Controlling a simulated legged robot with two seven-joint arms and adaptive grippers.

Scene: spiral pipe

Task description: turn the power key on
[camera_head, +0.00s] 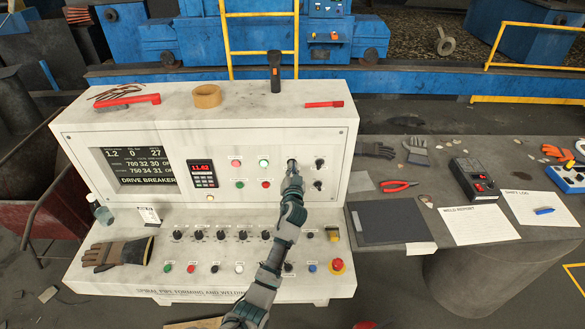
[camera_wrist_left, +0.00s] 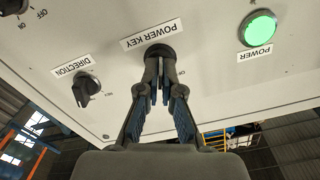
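The power key (camera_wrist_left: 158,51) is a dark round switch on the white upper panel, under a POWER KEY label that appears upside down in the left wrist view. My left gripper (camera_wrist_left: 160,88) has its two fingertips drawn together around the key's grip, which they mostly hide. In the head view my left gripper (camera_head: 292,172) reaches up to the panel and covers most of the key. A green lit POWER button (camera_wrist_left: 258,28) and a dark DIRECTION knob (camera_wrist_left: 86,90) sit either side of the key. My right gripper is not in view.
The white console (camera_head: 110,230) has rows of knobs and buttons on its lower deck, with a red emergency button (camera_head: 337,265) at right. A work glove (camera_head: 118,253) lies at its left. A dark side table (camera_head: 440,170) holds papers, pliers and a small control box.

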